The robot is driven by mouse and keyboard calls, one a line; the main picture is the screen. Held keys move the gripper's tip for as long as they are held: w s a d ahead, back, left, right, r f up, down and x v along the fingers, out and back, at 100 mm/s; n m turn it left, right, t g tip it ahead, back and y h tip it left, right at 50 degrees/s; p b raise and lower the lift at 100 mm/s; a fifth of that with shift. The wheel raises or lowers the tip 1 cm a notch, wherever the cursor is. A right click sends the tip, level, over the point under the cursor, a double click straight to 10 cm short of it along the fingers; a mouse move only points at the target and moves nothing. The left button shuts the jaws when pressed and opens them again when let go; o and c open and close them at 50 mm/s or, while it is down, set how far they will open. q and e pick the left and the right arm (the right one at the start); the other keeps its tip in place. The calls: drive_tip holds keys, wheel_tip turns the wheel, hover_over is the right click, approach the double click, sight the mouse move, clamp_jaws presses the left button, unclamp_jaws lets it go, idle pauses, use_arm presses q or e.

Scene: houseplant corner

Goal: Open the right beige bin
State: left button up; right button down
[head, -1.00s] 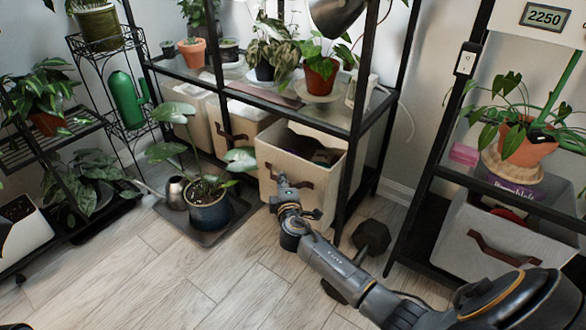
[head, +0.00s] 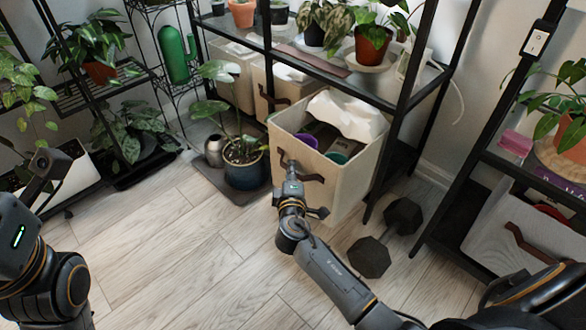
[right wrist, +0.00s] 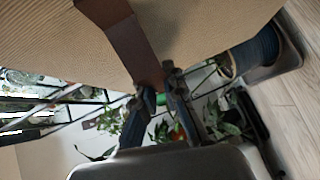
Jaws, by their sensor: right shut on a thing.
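The right beige bin (head: 352,182) is pulled well out from under the low shelf. Its open top shows a purple pot (head: 307,140), a teal-rimmed pot (head: 337,157) and a crumpled white item (head: 347,114). My right gripper (head: 290,168) is shut on the brown strap handle (head: 313,178) on the bin's front. In the right wrist view, the fingers (right wrist: 160,100) close around the strap (right wrist: 138,40) beside the beige wall (right wrist: 50,40). Part of my left arm's end (head: 47,168) shows at the left edge; its jaw state is unclear.
A potted plant (head: 245,172) on a dark tray (head: 215,178) stands close to the bin's left. A dumbbell (head: 385,237) lies to its right, near a black rack post. Other beige bins (head: 232,78) stay under the shelf. Wood floor (head: 165,235) in front is clear.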

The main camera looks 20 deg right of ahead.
drive_tip(key=c, duration=1.7)
unclamp_jaws()
drive_tip(key=shift+s, duration=0.1)
drive_tip(key=v, duration=1.2)
